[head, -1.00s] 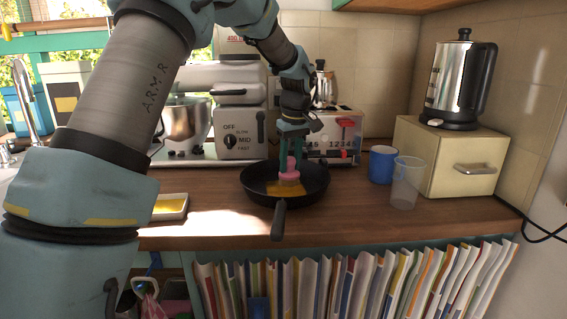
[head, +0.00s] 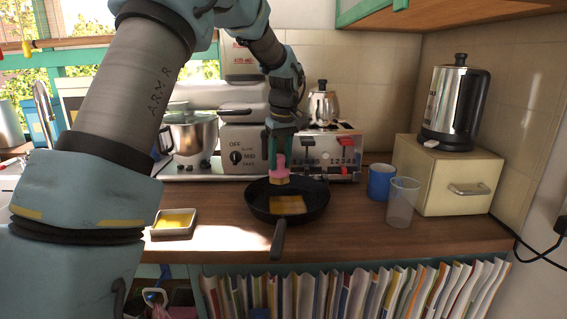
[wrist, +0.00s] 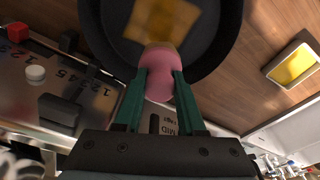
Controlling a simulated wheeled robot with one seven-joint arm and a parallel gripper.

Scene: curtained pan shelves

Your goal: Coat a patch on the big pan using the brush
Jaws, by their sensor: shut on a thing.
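The big black pan (head: 318,203) lies on the wooden counter with its handle toward me. A yellow-orange coated patch (head: 288,205) shows on its inner floor, and the wrist view shows it too (wrist: 165,18). My gripper (head: 279,147) is shut on the brush (head: 280,168), which has a pink handle and a pale yellowish tip. The brush is upright above the back part of the pan, and its tip appears clear of the pan floor. In the wrist view the pink handle (wrist: 157,75) sits between the green fingers and partly hides the tip.
A small tray of yellow liquid (head: 174,222) stands left of the pan. A blue mug (head: 380,182) and a clear cup (head: 402,203) stand to the right. A mixer (head: 243,140) and a toaster-like appliance (head: 338,150) stand close behind.

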